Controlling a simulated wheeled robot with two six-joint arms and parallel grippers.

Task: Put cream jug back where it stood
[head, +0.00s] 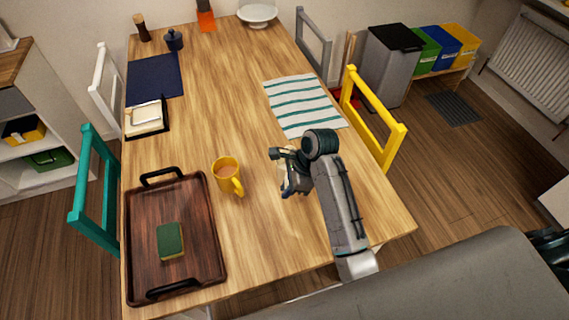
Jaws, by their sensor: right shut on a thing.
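My right gripper (287,168) is over the middle of the near half of the wooden table (262,238), to the right of the yellow mug. It is shut on a small pale thing (284,171), which I take to be the cream jug. The gripper and arm hide most of it, and I cannot tell whether it touches the table. My left gripper is not in view.
A striped cloth (304,104) lies beyond my gripper. A blue mat (154,76) lies far left. The table's centre is clear.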

